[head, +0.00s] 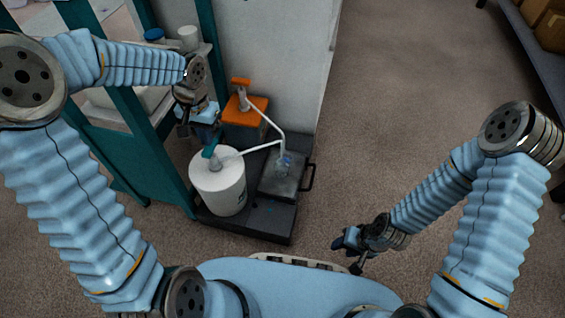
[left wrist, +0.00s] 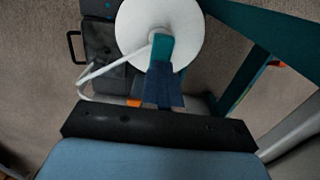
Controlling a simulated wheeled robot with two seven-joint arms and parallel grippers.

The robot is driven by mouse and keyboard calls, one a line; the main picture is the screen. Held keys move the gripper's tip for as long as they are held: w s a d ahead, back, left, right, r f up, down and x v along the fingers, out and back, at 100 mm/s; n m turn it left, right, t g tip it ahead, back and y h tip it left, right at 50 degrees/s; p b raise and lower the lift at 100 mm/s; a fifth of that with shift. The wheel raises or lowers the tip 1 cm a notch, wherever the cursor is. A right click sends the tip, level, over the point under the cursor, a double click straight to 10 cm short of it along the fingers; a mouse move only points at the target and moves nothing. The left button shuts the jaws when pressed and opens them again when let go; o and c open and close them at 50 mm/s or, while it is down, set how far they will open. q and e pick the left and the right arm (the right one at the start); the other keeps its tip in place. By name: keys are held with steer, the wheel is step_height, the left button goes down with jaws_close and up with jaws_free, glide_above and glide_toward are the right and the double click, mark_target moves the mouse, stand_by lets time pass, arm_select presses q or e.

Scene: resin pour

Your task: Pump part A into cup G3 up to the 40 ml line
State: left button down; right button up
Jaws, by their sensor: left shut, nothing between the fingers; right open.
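A white drum (head: 218,188) with a teal-topped pump (head: 211,153) stands on a dark base. An orange container (head: 243,112) with an orange pump stands behind it. Their white spouts meet over a small translucent cup (head: 287,160) on a dark grey plate; its marks and fill level are too small to read. My left gripper (head: 209,137) is shut and empty, just above the teal pump head. In the left wrist view its fingers (left wrist: 163,98) overlap the teal pump head (left wrist: 161,48); contact is unclear. My right gripper (head: 350,245) is open and empty, low at the right.
A teal-framed rack (head: 150,150) stands left of the drum, with a white container (head: 188,38) on it. A pale panel (head: 275,60) rises behind the pumps. The dark base (head: 255,228) has a handle at its right.

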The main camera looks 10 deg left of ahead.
arm_select(q)
steer(key=shift+f+b, duration=0.35)
steer(key=shift+f, duration=0.2)
steer(key=shift+f, duration=0.1)
steer(key=shift+f+b, duration=1.1)
steer(key=shift+f, duration=0.25)
steer(key=shift+r+p, duration=1.35)
steer(key=shift+r, duration=0.3)
steer(key=shift+f, duration=0.1)
